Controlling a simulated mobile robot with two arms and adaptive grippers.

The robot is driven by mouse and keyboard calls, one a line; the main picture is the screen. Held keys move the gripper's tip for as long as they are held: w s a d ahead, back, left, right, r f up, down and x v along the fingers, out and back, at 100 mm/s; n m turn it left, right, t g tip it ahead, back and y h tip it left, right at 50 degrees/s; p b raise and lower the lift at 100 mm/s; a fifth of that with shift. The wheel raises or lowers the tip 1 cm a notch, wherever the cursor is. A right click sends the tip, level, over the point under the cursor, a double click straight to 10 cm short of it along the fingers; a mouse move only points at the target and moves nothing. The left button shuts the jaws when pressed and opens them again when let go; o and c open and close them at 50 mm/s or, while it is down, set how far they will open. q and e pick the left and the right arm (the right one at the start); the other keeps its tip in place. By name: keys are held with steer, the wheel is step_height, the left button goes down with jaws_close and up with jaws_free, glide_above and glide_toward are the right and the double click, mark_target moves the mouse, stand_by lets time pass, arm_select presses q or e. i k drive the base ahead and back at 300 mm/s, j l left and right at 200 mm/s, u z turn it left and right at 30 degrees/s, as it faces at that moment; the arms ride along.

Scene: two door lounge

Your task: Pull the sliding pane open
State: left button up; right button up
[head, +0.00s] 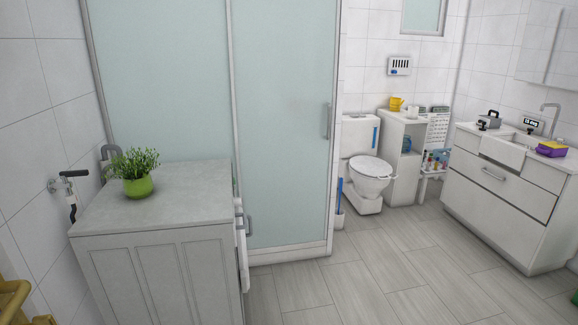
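The shower enclosure has two frosted, pale blue-green panes in grey frames. The right pane (280,120) stands upright and carries a vertical grey handle (327,121) near its right edge. It spans from the middle upright to the right end post, with no gap visible. The left pane (155,75) fills the other half, and its lower part is hidden behind a cabinet. A second small handle (249,225) shows low by the cabinet's right side; I cannot tell what it belongs to. Neither of my grippers is in view.
A grey-topped cabinet (205,185) with a potted plant (138,186) stands before the left pane. Tiled floor (345,270) is clear before the right pane. A toilet (370,175), shelf unit (403,150) and sink cabinet (495,190) stand to the right. Something yellow (12,300) shows bottom left.

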mark_target(283, 55)
steer(key=i+l+z, duration=0.1)
steer(key=i+z, duration=0.2)
steer(key=i, duration=0.35)
steer(key=i+z, duration=0.3)
steer(key=i, duration=0.4)
steer(key=i+j+z, duration=0.25)
steer(key=i, duration=0.4)
